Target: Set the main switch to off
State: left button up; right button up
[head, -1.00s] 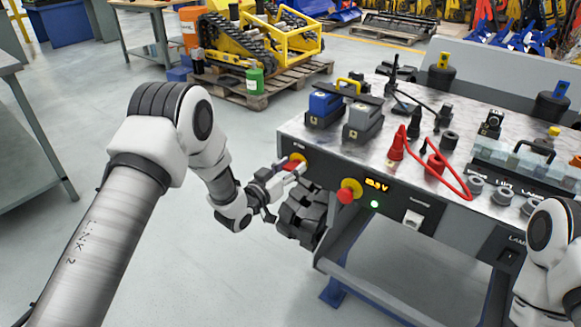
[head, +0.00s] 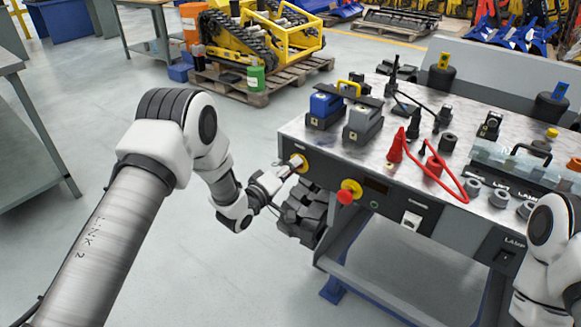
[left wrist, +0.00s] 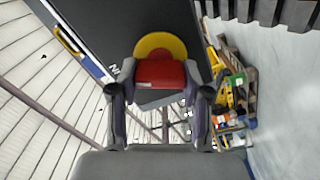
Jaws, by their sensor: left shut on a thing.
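The main switch is a red handle on a yellow round plate (head: 303,162) at the left end of the bench's dark front panel. In the left wrist view the red handle (left wrist: 160,74) sits between my fingers, in front of the yellow plate (left wrist: 160,46). My left gripper (head: 288,170) is shut on the handle and covers much of it in the head view. The voltage display (head: 376,187) is dark, and the green lamp (head: 374,205) beside it is unlit. My right arm shows at the lower right; its gripper is out of view.
A red mushroom button (head: 345,197) on a yellow plate is right of the switch. A white rocker switch (head: 411,220) sits farther right. A blue battery (head: 325,110), a grey battery (head: 363,123) and a red cable (head: 449,172) are on the bench.

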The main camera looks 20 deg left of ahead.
pick_arm(q)
jog(key=n, duration=0.5)
jog(key=shift+p, duration=0.3)
jog(key=shift+f+n, duration=0.1)
jog(key=shift+n, duration=0.2)
jog(key=o, duration=1.2)
jog(key=shift+c, duration=0.2)
jog(key=v, duration=1.2)
